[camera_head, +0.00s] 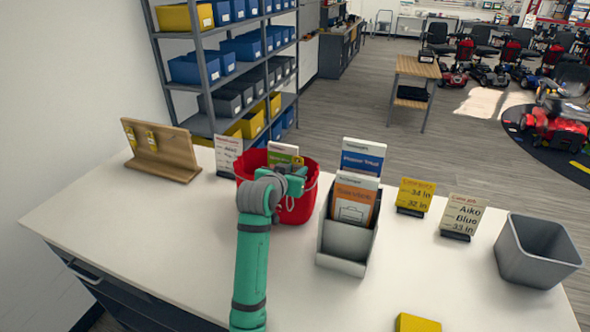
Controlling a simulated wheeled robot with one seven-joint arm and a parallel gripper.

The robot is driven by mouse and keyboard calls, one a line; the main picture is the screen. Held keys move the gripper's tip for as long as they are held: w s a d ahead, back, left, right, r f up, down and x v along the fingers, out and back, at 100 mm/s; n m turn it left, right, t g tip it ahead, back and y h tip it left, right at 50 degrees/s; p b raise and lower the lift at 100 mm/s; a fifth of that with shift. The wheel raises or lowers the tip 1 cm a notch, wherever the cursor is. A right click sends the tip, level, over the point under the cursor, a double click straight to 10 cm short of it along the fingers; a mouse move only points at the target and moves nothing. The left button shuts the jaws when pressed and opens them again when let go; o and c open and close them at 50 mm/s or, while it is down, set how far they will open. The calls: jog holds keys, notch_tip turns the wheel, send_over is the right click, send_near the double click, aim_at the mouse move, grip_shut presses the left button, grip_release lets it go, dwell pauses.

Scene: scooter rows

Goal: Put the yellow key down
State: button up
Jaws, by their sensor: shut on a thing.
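My gripper (298,178) is at the end of my green arm, over the red basket (308,205) on the white counter. It is shut on a small yellow thing (297,161), which looks like the yellow key; my gripper hides most of it. I cannot tell whether it touches the basket or the card behind it. Two other yellow-tagged keys (152,140) hang on the wooden rack (165,165) at the left of the counter.
A grey card holder (343,262) with brochures stands right of the basket. A yellow sign (414,195), a cream sign (461,214) and a grey bin (537,262) stand farther right. A yellow block (417,323) lies at the front. The counter's left front is clear.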

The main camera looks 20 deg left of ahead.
jog(key=o, duration=1)
jog(key=shift+c, duration=0.2)
jog(key=shift+o, duration=0.7)
jog(key=shift+w, duration=0.2)
jog(key=shift+s+a, duration=0.2)
jog(key=shift+a, duration=0.1)
jog(key=shift+w+d+r, duration=0.1)
jog(key=shift+d+r, duration=0.05)
jog(key=shift+d, duration=0.2)
jog(key=shift+s+d+r, duration=0.25)
jog(key=shift+s+r, duration=0.1)
jog(key=shift+r, duration=0.3)
jog(key=v, duration=1.1)
jog(key=shift+s+a, duration=0.15)
jog(key=shift+a, duration=0.15)
